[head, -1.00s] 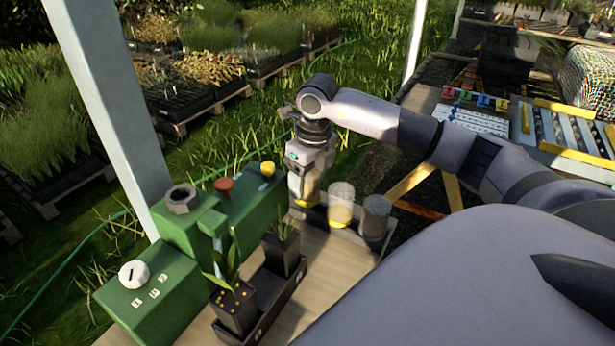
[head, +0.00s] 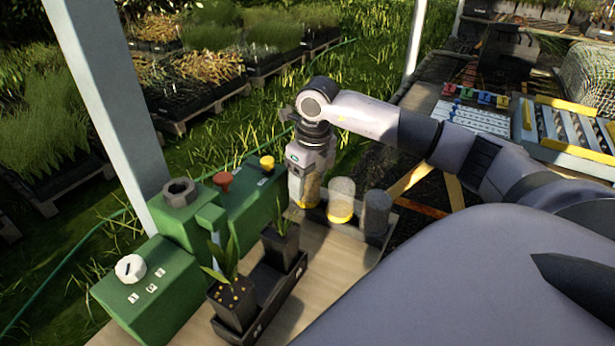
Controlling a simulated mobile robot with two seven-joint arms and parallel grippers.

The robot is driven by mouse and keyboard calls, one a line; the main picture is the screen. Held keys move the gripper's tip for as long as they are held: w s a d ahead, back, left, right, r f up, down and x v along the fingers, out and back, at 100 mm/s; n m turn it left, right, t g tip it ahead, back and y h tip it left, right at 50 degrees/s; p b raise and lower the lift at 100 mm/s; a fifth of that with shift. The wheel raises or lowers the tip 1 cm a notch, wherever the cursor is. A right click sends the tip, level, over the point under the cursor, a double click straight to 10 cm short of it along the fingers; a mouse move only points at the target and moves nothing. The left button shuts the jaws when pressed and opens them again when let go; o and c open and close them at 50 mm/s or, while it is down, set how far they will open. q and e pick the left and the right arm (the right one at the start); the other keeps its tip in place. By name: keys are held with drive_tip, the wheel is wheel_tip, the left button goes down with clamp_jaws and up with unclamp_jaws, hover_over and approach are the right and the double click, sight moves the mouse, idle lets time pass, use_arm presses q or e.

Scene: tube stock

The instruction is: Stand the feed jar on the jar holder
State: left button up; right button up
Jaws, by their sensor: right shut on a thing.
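My right gripper (head: 306,170) points down at the far end of the bench and is shut on a clear jar with yellow contents (head: 307,194). This jar stands upright at the left end of a row of jars. The fingers hide its upper part, and I cannot tell if its base touches the rack. The jar holder looks to be the grey angular ring (head: 181,192) on top of the green machine (head: 175,228); nothing stands on it. My left gripper is not in view.
Beside the held jar stand another yellow-filled jar (head: 341,203) and a grey-filled jar (head: 376,214). A red button (head: 223,180) and a yellow knob (head: 267,163) rise from the machine between ring and gripper. A black tray (head: 283,308) holds two potted plants. Bench is bare to its right.

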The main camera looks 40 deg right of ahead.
drive_tip(key=shift+f, duration=0.2)
drive_tip(key=o, duration=1.2)
drive_tip(key=shift+s+r, duration=0.2)
drive_tip(key=shift+r, duration=1.6)
drive_tip(key=shift+s+r, duration=0.2)
drive_tip(key=shift+r, duration=1.55)
